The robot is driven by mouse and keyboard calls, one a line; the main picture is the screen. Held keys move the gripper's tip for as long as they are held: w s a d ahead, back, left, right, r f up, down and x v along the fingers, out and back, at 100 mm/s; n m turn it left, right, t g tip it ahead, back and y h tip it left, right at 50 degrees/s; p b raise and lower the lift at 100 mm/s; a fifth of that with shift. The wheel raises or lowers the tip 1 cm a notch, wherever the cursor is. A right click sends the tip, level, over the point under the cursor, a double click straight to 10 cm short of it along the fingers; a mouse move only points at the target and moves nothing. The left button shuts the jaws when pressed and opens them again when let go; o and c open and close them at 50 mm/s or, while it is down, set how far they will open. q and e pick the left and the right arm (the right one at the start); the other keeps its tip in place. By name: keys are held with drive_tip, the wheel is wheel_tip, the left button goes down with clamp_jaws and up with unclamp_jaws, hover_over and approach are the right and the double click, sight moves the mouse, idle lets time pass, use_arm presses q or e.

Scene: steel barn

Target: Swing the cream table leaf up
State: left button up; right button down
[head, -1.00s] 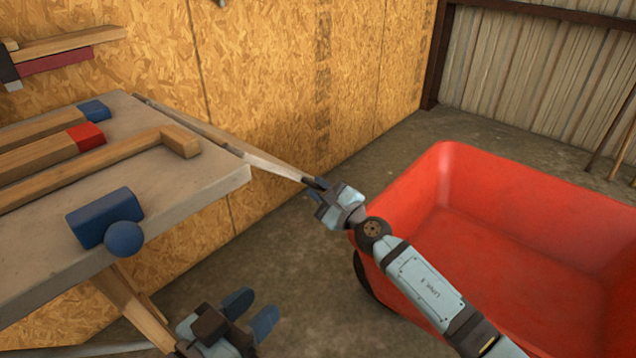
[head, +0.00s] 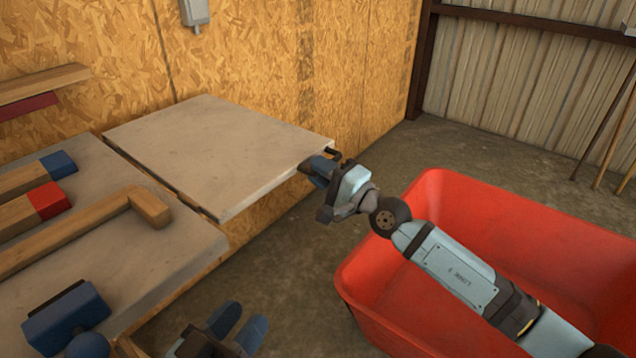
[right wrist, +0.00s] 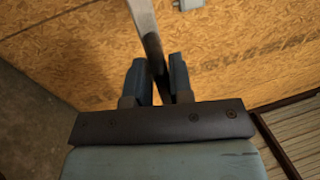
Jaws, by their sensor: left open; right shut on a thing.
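The cream table leaf (head: 215,150) is raised in the head view and lies about level with the fixed tabletop (head: 150,262), with a dark hinge gap between them. My right gripper (head: 322,166) is shut on the leaf's outer edge at its right corner. In the right wrist view the leaf shows edge-on as a thin strip (right wrist: 146,30) running between the fingers (right wrist: 160,82). My left gripper (head: 240,325) is open and empty, low at the bottom of the head view, in front of the tabletop's near edge.
A red cart (head: 480,250) stands on the floor under and beside my right arm. A particleboard wall (head: 270,60) stands behind the leaf.

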drive_tip(key=shift+s+r+n, duration=0.15)
drive_tip(key=shift+r+n, duration=0.2)
drive_tip(key=shift+n, duration=0.05)
drive_tip(key=shift+r, duration=0.1)
drive_tip(key=c, duration=1.4)
unclamp_jaws()
drive_tip(key=shift+o, duration=1.3)
drive_tip(key=shift+s+r, duration=0.1)
drive_tip(key=shift+r, duration=0.05)
